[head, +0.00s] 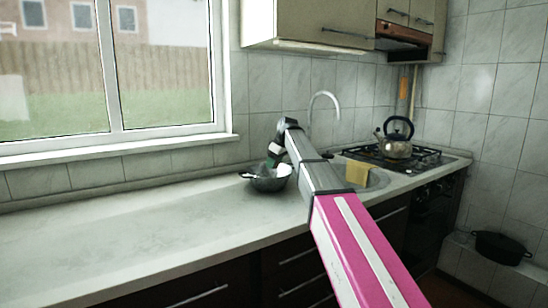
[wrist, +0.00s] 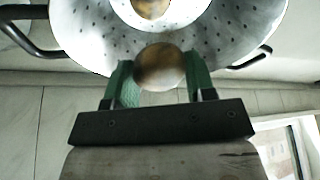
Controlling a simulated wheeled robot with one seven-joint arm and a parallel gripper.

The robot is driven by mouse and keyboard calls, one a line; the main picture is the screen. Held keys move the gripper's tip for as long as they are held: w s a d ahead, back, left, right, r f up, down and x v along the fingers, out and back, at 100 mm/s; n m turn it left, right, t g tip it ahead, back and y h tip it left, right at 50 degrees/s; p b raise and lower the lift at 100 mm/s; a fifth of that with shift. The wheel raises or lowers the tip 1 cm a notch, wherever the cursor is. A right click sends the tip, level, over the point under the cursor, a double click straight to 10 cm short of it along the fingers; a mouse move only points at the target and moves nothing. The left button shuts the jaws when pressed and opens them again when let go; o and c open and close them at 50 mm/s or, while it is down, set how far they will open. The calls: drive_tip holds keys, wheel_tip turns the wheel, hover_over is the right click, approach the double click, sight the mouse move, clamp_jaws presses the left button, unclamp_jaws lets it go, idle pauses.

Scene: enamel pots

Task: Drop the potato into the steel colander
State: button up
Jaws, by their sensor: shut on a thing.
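The steel colander (head: 265,184) stands on the counter left of the sink, with dark handles. In the wrist view its perforated bowl (wrist: 85,30) fills the top of the picture. My gripper (wrist: 160,75) has green fingers and is shut on the brown, rounded potato (wrist: 160,66). The potato appears over the colander's bowl, near its rim in that view. In the head view my gripper (head: 272,160) points down at the colander from above; the potato is not clearly visible there. Another brown rounded shape (wrist: 152,6) shows inside a pale ring in the colander; I cannot tell what it is.
A yellow cloth (head: 357,172) hangs at the sink, below the curved tap (head: 325,95). A kettle (head: 397,142) stands on the hob. A black pot (head: 501,247) sits on a ledge at the right. The counter (head: 120,235) left of the colander is clear.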

drive_tip(key=shift+f, duration=0.65)
drive_tip(key=o, duration=1)
drive_tip(key=shift+r, duration=0.1)
drive_tip(key=v, duration=1)
drive_tip(key=shift+d+r, duration=0.1)
drive_tip(key=shift+r, duration=0.2)
